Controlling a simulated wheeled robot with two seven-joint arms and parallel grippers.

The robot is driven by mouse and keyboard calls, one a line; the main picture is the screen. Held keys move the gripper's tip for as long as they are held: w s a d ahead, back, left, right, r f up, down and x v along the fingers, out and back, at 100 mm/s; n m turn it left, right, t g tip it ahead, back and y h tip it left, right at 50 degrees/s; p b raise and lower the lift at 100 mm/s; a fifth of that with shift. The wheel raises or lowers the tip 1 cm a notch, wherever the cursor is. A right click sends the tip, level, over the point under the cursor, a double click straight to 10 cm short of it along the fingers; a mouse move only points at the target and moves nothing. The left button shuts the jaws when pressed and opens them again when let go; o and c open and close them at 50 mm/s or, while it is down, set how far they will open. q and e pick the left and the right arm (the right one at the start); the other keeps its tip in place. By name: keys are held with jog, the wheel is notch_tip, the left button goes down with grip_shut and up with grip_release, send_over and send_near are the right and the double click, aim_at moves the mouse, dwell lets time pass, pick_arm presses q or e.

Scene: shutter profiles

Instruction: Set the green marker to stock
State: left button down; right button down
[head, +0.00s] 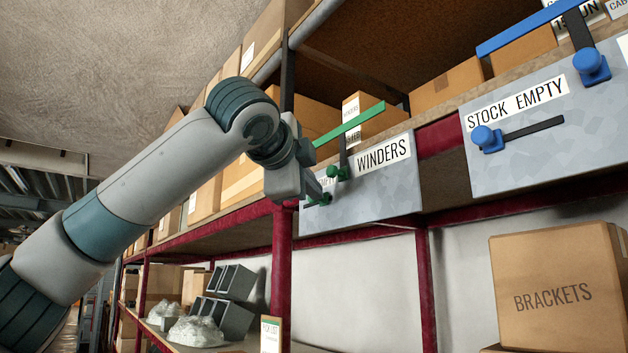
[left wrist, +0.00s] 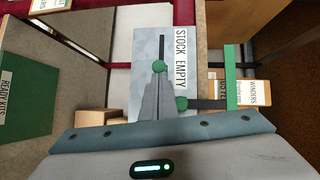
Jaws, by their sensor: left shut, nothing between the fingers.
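The green marker is a grey panel's green knob (head: 325,199) in a dark slot, with a second green knob (head: 338,173) whose dark arm carries a green bar (head: 350,125). In the left wrist view the slot knob (left wrist: 158,66) sits beside the start of EMPTY on the STOCK EMPTY label (left wrist: 181,45); bare slot runs from it toward STOCK. The green bar (left wrist: 231,77) also shows there. My left gripper (head: 317,189) is shut and empty. Its tips are at the slot knob, on the EMPTY side; I cannot tell whether they touch. Fingers hide the slot's other end.
A second panel (head: 540,120) at right has a blue knob (head: 487,139) at its slot's STOCK end and a blue bar (head: 520,28). Red shelf beams and a post (head: 282,250) stand close below my gripper. A BRACKETS box (head: 550,290) stands lower right.

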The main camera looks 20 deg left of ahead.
pick_arm(q)
jog(key=shift+d, duration=0.1)
jog(key=w+a+p, duration=0.2)
jog(key=w+a, duration=0.2)
jog(key=a, duration=0.1)
jog(key=shift+a, duration=0.25)
dwell(0.4)
